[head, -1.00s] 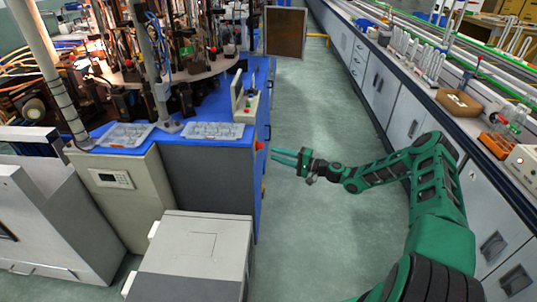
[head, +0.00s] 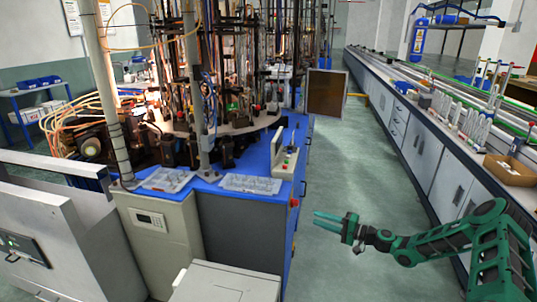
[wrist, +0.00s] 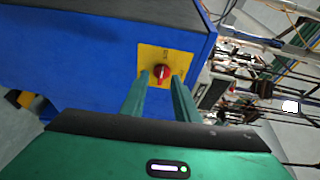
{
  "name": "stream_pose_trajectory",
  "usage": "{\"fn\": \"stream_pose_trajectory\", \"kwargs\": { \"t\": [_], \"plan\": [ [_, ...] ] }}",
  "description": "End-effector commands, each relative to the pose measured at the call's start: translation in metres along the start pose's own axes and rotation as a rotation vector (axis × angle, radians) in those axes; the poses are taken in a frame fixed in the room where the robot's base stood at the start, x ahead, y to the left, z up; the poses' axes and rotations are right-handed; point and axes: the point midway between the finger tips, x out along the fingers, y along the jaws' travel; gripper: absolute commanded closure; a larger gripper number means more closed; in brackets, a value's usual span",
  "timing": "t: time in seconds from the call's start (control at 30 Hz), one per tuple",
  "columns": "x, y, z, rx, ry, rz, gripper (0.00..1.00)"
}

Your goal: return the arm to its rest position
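My gripper (head: 330,221) is at the end of my green arm, which reaches in from the right of the head view. It hangs over the aisle floor, to the right of the blue machine bench (head: 262,158). In the wrist view the two green fingers (wrist: 160,92) are apart with nothing between them. Beyond the fingertips is a red rotary switch (wrist: 161,74) on a yellow plate on the bench's blue side. The fingers appear short of the switch; the exact gap is hard to tell.
Two clear trays lie on the bench edge, one of them at the right (head: 250,184). A grey cabinet (head: 225,284) stands at the front. A long counter (head: 440,145) with a cardboard box (head: 508,170) runs along the right. The aisle floor (head: 352,170) between them is clear.

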Motion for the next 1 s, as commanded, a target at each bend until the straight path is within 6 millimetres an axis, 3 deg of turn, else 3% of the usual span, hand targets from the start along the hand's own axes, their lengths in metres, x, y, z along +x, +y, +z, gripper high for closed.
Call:
{"fn": "stream_pose_trajectory", "kwargs": {
  "t": [0.23,0.47,0.77,1.0],
  "plan": [
    [-0.003,-0.011,0.041,-0.087,-0.175,0.217,0.72],
    [-0.029,-0.021,0.073,-0.16,-0.313,0.45,0.72],
    [-0.087,-0.048,0.102,-0.233,-0.423,0.748,0.72],
    [-0.144,-0.084,0.12,-0.27,-0.454,0.972,0.72]
  ]
}}
